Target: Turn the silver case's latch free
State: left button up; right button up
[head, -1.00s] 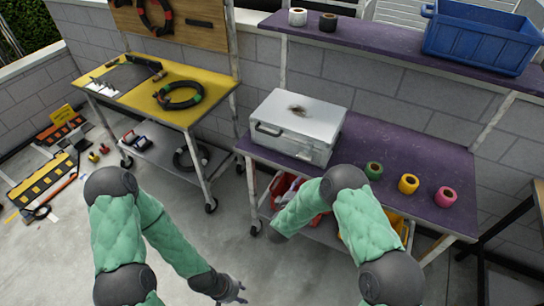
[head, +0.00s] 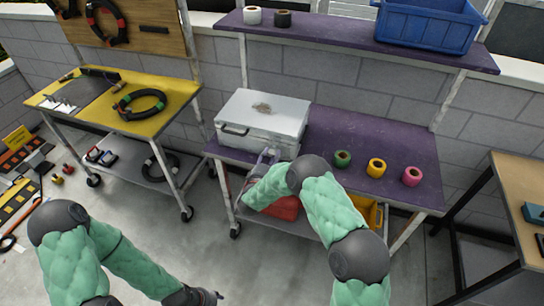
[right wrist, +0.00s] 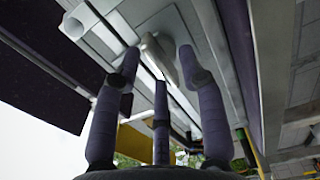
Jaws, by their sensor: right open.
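The silver case (head: 268,108) sits closed on the purple bench (head: 390,150), with a dark handle (head: 234,130) on its front at the left. My right gripper (head: 268,157) is at the right part of the case's front. In the right wrist view its fingers (right wrist: 157,68) are spread, and a pale latch-like part (right wrist: 152,48) on the case's front (right wrist: 115,35) lies just beyond their tips. I cannot tell whether they touch it. In the head view the gripper hides this part. My left gripper (head: 208,297) is low over the floor at the bottom edge; its fingers are unclear.
Green (head: 342,159), yellow (head: 376,167) and pink (head: 412,176) tape rolls stand on the bench right of the case. A blue crate (head: 425,28) is on the shelf above. A yellow cart (head: 170,88) stands at left, a wooden table (head: 525,185) at right.

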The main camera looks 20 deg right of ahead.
jog(key=shift+w+d, duration=0.3)
jog(key=shift+w, duration=0.1)
grip_shut()
